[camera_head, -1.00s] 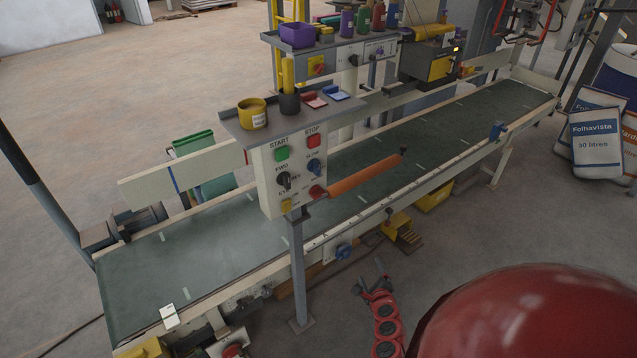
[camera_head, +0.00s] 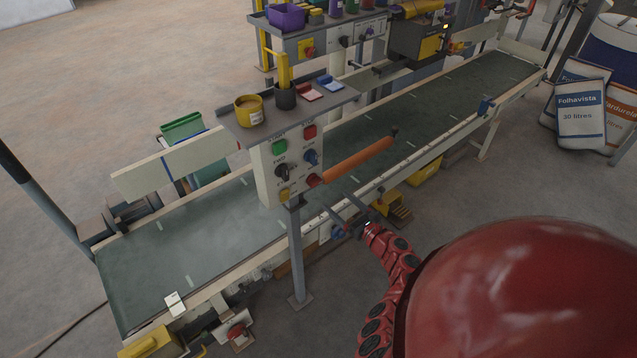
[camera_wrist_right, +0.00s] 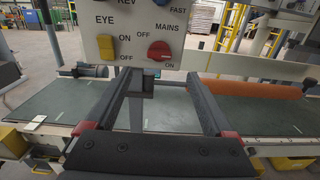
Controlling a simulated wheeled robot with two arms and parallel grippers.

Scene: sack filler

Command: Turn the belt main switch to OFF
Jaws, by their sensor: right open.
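The belt main switch is a red rotary knob (camera_head: 314,180) at the lower right of the control panel (camera_head: 268,185). In the right wrist view the knob (camera_wrist_right: 159,50) sits under the word MAINS, with OFF at its upper left and ON at its lower right; I cannot tell surely which its handle points to. My right gripper (camera_head: 336,201) is open and empty, in front of and below the panel. In the right wrist view its fingers (camera_wrist_right: 158,76) point at the panel, with the knob above and between their tips, apart from them. My left gripper is out of view.
A yellow knob (camera_wrist_right: 105,48) marked EYE is left of the red one. A blue knob (camera_head: 311,157) is just above it. An orange bar (camera_head: 358,160) lies to its right. The post (camera_head: 296,260) stands below the panel; the green belt (camera_head: 215,225) runs behind.

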